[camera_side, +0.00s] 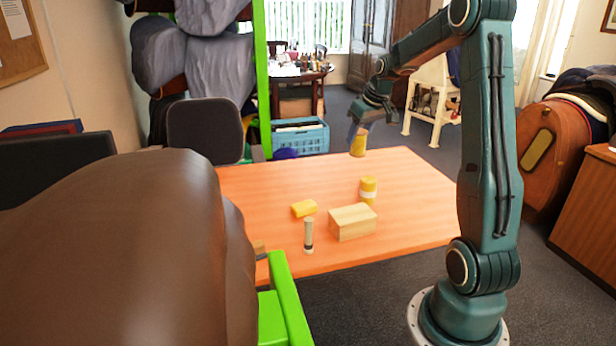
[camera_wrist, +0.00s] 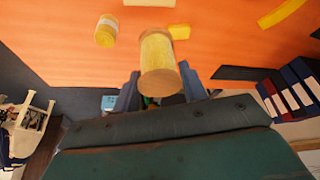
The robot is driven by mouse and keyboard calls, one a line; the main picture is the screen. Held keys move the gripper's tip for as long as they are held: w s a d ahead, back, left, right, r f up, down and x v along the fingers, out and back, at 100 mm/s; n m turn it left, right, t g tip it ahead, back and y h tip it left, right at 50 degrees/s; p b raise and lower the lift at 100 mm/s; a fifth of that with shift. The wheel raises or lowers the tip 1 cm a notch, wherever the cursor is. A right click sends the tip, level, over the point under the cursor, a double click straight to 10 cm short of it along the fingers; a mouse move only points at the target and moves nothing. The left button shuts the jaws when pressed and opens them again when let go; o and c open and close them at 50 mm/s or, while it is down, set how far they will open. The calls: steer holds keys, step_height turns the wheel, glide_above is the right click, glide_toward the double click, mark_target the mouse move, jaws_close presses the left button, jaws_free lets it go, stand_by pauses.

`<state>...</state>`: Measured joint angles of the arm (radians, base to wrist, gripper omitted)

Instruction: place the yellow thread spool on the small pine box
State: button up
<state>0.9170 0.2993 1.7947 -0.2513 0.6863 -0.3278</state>
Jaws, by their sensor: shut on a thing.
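The yellow thread spool (camera_side: 358,145) is held in the air above the far edge of the table in the side view. My gripper (camera_side: 361,124) is shut on its upper part. In the wrist view the spool (camera_wrist: 159,55) sits between the two fingers (camera_wrist: 160,85), with its round wooden end toward the camera. The small pine box (camera_side: 352,223) lies on the near part of the orange table, well below and apart from the spool. I cannot surely tell the box in the wrist view.
A yellow cylinder with a white band (camera_side: 368,190) stands just behind the box. A yellow block (camera_side: 304,208) lies to its left, and a slim pale cylinder (camera_side: 308,236) stands at its front left. The table's (camera_side: 260,195) far left is clear. A large brown object (camera_side: 150,240) blocks the near left.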

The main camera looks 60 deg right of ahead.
step_height(320, 180, down, 20)
steer(key=shift+f, duration=0.1)
stand_by(1.0)
steer(key=shift+f, duration=0.1)
steer(key=o, duration=1)
steer(key=shift+c, duration=0.2)
steer(key=shift+r, duration=0.2)
steer(key=v, duration=1.2)
